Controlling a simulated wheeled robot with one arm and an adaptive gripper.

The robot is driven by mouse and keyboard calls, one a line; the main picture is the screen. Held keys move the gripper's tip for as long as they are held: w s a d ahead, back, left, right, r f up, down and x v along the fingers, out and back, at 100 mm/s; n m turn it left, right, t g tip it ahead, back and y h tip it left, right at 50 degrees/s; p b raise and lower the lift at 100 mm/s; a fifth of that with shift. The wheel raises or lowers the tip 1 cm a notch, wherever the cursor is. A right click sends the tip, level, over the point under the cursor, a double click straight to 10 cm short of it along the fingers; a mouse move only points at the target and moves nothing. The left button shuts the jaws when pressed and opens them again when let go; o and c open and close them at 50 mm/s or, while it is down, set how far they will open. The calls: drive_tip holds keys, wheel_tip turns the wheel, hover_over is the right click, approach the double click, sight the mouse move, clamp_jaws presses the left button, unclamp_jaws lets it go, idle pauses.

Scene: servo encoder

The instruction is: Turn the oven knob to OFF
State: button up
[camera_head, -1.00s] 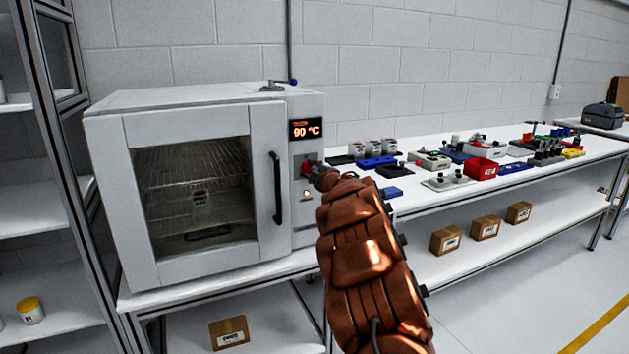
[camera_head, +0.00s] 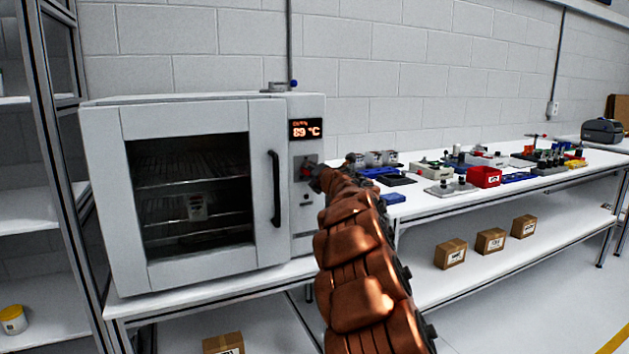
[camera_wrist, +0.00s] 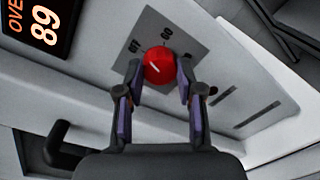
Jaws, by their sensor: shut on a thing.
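The red oven knob (camera_wrist: 160,66) with a short white line sits on the grey dial plate (camera_wrist: 191,40) on the oven's front. In the wrist view, my gripper (camera_wrist: 157,76) has one finger on each side of the knob and is shut on it. The white line slants on the knob's face, towards its left side.
The black door handle (camera_head: 275,188) stands out left of the knob. A white bench (camera_head: 425,208) right of the oven carries several small parts and a red bin (camera_head: 484,177). A shelf rack (camera_head: 75,170) stands at the left.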

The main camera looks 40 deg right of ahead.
drive_tip(key=shift+d+f+n+b, duration=0.1)
drive_tip(key=shift+f+n+b, duration=0.05)
drive_tip(key=shift+n+b, duration=0.65)
drive_tip(key=shift+f+n+b, duration=0.1)
drive_tip(key=shift+n+b, duration=0.4)
drive_tip(key=shift+n, duration=0.5)
drive_tip(key=o, duration=1)
drive_tip(key=shift+r, duration=0.1)
drive_tip(key=shift+o, duration=0.8)
drive_tip(key=shift+r, duration=0.1)
drive_tip(key=v, duration=1.2)
